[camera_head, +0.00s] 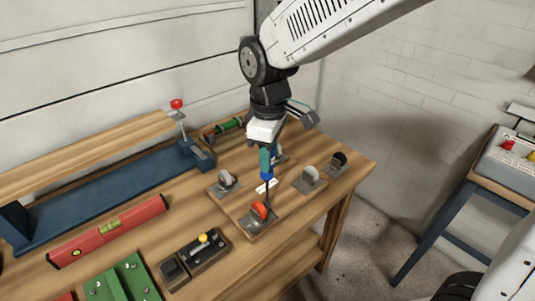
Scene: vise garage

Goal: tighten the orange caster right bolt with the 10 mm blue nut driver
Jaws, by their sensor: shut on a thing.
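The orange caster (259,210) sits on its metal plate near the front right part of the wooden bench. My gripper (265,147) is above and slightly behind it, pointing down and shut on the blue nut driver (267,173). The driver's handle is teal at the top and blue lower down. Its thin dark shaft stands nearly upright and ends close to the orange caster's right side. The right bolt is too small to make out, and I cannot tell whether the driver tip touches it.
Other casters stand close by: light grey ones (226,180) and (309,176), and a black one (339,160). A black box with a yellow knob (195,256) lies in front left. A red level (108,231) and a blue clamp bed (105,193) fill the left side.

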